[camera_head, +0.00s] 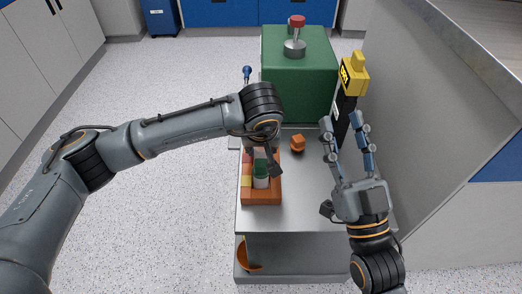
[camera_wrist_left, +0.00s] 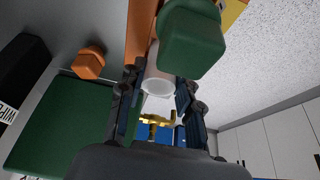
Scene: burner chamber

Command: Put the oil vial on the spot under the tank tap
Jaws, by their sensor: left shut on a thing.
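The oil vial has a white body (camera_head: 261,182) and a green cap. My left gripper (camera_head: 263,163) is shut on it, over the orange tray at the left of the steel bench. In the left wrist view the white body (camera_wrist_left: 158,75) is between the two fingers, with a large green cap beside it. The green tank (camera_head: 297,75) stands at the back of the bench. A brass tap-like part (camera_wrist_left: 155,120) shows beyond the fingers in the left wrist view; the spot under it is not clearly visible. My right gripper (camera_head: 346,138) is open and empty at the right.
The orange tray (camera_head: 262,198) has coloured patches along its left side. A small orange block (camera_head: 298,143) lies on the steel bench (camera_head: 310,205) in front of the tank. A yellow-topped black item (camera_head: 354,76) stands at the right, near the grey side wall (camera_head: 425,110).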

